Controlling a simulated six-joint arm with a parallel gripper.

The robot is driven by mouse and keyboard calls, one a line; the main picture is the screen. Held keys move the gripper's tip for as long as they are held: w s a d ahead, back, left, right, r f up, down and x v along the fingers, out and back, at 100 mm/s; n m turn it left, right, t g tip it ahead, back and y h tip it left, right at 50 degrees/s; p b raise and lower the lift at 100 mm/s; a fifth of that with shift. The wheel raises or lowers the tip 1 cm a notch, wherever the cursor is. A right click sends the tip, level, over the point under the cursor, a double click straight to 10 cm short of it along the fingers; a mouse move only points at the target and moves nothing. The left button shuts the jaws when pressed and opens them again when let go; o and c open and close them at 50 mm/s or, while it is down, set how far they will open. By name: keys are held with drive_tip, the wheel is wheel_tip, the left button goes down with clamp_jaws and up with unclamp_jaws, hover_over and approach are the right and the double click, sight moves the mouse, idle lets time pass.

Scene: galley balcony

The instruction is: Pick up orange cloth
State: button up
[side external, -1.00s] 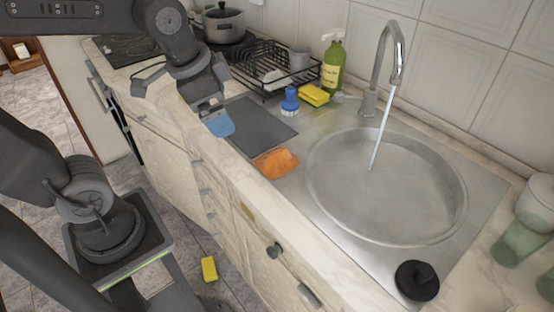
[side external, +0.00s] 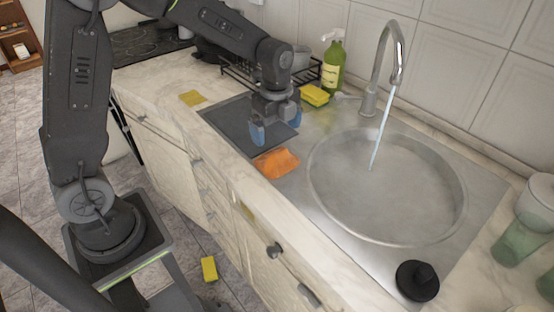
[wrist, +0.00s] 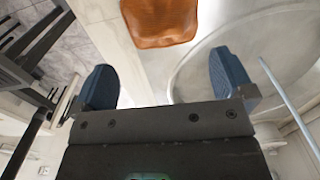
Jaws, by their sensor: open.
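The orange cloth (side external: 276,163) lies flat at the left edge of the steel sink unit, between the dark mat and the round basin. It also shows at the top of the wrist view (wrist: 160,22), beyond my fingertips. My gripper (side external: 275,132) hangs just behind the cloth in the side view, above the dark mat, with its blue fingers pointing down. In the wrist view its two blue fingers (wrist: 165,80) are spread wide with nothing between them. The cloth is apart from the fingers.
The round sink basin (side external: 388,185) with running water from the tap (side external: 388,60) is to the right. A green spray bottle (side external: 333,66), a yellow sponge (side external: 314,95) and a black dish rack (side external: 235,70) stand behind. A black plug (side external: 417,280) is at front. Another sponge (side external: 209,269) lies on the floor.

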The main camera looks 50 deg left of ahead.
sight(277, 152)
wheel_tip(277, 152, down, 8)
drive_tip(key=shift+w+f, duration=0.1)
drive_tip(key=shift+f, duration=0.1)
idle(0.3)
drive_tip(key=shift+c, duration=0.3)
drive_tip(key=c, duration=0.8)
drive_tip(key=shift+c, duration=0.2)
drive_tip(key=shift+r, duration=0.1)
